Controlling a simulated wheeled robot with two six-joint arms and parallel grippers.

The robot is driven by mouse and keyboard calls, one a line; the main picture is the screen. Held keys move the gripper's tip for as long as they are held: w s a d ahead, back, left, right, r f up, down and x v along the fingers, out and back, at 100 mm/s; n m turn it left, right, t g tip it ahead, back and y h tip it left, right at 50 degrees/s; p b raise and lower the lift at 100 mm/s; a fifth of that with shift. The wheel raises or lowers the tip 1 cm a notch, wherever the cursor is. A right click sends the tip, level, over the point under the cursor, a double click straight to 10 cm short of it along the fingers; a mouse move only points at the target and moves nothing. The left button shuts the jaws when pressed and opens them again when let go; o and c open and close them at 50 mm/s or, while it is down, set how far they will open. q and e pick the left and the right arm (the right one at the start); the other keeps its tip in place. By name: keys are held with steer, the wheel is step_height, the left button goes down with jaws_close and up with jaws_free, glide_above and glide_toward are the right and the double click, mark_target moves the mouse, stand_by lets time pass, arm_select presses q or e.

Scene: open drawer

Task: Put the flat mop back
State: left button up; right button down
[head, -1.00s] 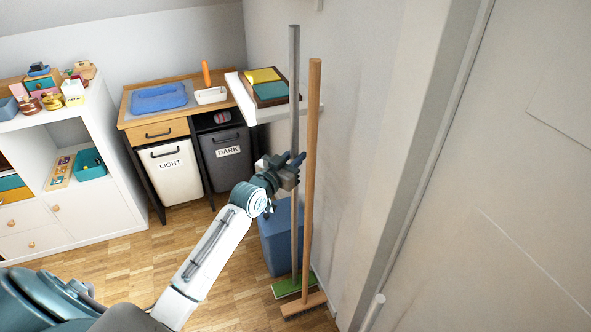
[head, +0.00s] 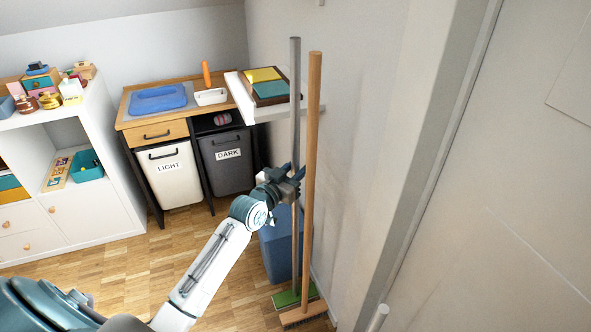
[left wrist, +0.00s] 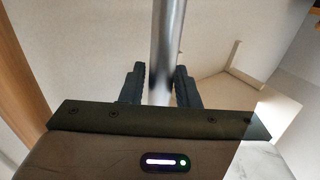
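The flat mop has a long grey pole (head: 295,100) and a green flat head (head: 286,298). It stands nearly upright near the wall, its head at or close to the floor, just behind the broom's head. My left gripper (head: 290,178) is around the pole, below mid-height. In the left wrist view the pole (left wrist: 167,40) runs between the two fingers (left wrist: 161,85), which sit close on both sides of it. The broom partly covers the mop head and the fingertips in the head view. My right gripper is not in view.
A broom with a wooden pole (head: 312,140) stands right beside the mop, in front of it. A blue bin (head: 272,250) is behind the poles. A white shelf (head: 262,112) with a tray juts from the wall. Wood floor is open at left.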

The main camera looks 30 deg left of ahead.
arm_select(q)
steer(key=shift+o, duration=1.1)
steer(key=shift+r, duration=0.2)
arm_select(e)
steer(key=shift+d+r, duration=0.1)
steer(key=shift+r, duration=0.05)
arm_select(q)
steer(key=shift+s, duration=0.3)
steer(key=s+a+p, duration=0.1)
steer(key=s+p, duration=0.3)
steer(key=s, duration=0.6)
steer(key=s+d+f+g+y, duration=0.1)
steer(key=s+f+g, duration=0.3)
steer(key=s, duration=0.5)
steer(key=s+d+f+g+y, duration=0.1)
steer(key=s+d+f+g, duration=0.2)
steer(key=s, duration=0.7)
steer(key=s+d+f+g+y, duration=0.1)
steer(key=s+d+f+g, duration=0.1)
steer(key=s+f+g, duration=0.4)
steer(key=s+g, duration=0.1)
steer(key=s, duration=0.2)
steer(key=shift+s, duration=0.25)
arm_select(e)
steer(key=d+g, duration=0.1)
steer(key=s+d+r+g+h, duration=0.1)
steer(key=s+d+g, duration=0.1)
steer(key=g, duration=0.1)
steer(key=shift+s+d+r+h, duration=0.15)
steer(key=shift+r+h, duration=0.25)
